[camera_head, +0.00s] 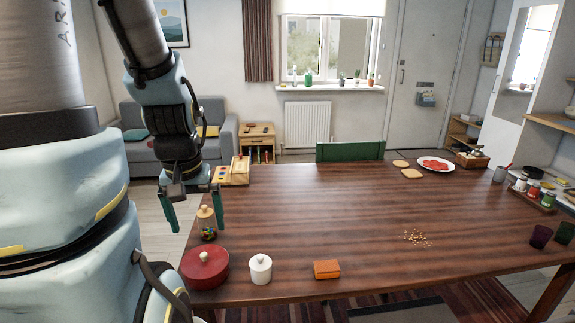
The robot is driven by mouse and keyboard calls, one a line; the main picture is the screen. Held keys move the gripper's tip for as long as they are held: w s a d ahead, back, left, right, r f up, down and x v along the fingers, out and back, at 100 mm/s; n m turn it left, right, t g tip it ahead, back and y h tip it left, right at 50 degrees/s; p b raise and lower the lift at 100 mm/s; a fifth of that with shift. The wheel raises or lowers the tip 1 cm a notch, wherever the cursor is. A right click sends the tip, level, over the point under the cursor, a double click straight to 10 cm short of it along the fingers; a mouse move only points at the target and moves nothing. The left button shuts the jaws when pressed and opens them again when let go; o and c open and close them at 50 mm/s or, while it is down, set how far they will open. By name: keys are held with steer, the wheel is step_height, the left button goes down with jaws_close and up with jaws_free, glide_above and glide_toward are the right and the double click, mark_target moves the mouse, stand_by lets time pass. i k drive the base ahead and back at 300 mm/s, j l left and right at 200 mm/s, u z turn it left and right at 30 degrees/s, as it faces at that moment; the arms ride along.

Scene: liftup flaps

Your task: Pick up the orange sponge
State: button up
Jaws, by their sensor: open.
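The orange sponge (327,269) is a small flat block lying on the wooden table (330,215) near its front edge. My gripper (194,212) hangs at the table's left side, fingers pointing down, open and empty. It is up and to the left of the sponge, well apart from it. One finger shows just in front of or beside a glass jar with a wooden lid (206,222); I cannot tell whether they touch.
A red lidded pot (204,265) and a white lidded jar (261,268) stand left of the sponge. A wooden box (233,172) is at the back left. Crumbs (417,238) lie to the right. Dark cups (540,236) stand at the far right. The table's middle is clear.

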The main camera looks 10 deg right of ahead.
mark_target(328, 268)
steer(key=z, duration=1.3)
steer(key=u, duration=0.4)
steer(key=l+u, duration=0.1)
steer(key=u, duration=0.75)
steer(key=l+u, duration=0.1)
steer(key=u, duration=0.3)
steer(key=k+l+u, duration=0.25)
steer(key=k+l, duration=0.15)
steer(key=k, duration=0.1)
